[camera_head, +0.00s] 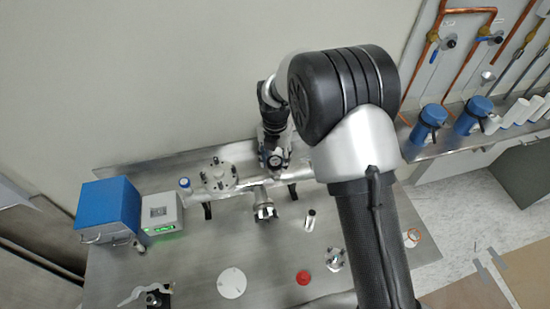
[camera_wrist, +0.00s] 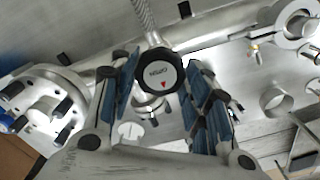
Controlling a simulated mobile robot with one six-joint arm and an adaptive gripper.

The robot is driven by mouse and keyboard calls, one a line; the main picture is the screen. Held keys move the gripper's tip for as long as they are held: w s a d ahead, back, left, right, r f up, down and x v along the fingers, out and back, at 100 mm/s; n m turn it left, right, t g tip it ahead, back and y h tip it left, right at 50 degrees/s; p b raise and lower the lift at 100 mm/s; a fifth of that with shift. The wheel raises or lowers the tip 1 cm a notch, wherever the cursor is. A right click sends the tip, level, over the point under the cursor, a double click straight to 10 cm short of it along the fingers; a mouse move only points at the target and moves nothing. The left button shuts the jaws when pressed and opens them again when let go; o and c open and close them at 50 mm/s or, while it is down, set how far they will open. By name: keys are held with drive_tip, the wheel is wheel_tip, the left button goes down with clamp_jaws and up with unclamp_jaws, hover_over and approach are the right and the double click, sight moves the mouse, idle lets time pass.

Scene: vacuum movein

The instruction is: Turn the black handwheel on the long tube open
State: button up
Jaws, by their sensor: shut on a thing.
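The black handwheel (camera_wrist: 158,71) has a white face with lettering that seems to read OPEN, upside down, and a red arrow. It sits between the blue-padded fingers of my gripper (camera_wrist: 162,64), which is shut on its rim. In the head view the handwheel (camera_head: 275,161) is a small dark disc below my gripper, partly hidden by my arm. The long tube (camera_head: 207,189) is a silver pipe lying across the steel bench. In the wrist view the tube (camera_wrist: 220,44) runs behind the handwheel.
A blue box (camera_head: 108,207) and a white controller with a green light (camera_head: 162,213) stand at the left of the bench. A white disc (camera_head: 232,283), a red cap (camera_head: 303,277) and a small metal cylinder (camera_head: 310,220) lie in front of the tube. A bolted flange (camera_wrist: 47,100) is at left in the wrist view.

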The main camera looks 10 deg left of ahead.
sight(275, 162)
idle(0.4)
drive_tip(key=o, duration=1.1)
drive_tip(key=shift+c, duration=0.2)
drive_tip(key=shift+r, duration=0.1)
wheel_tip(275, 162, up, 12)
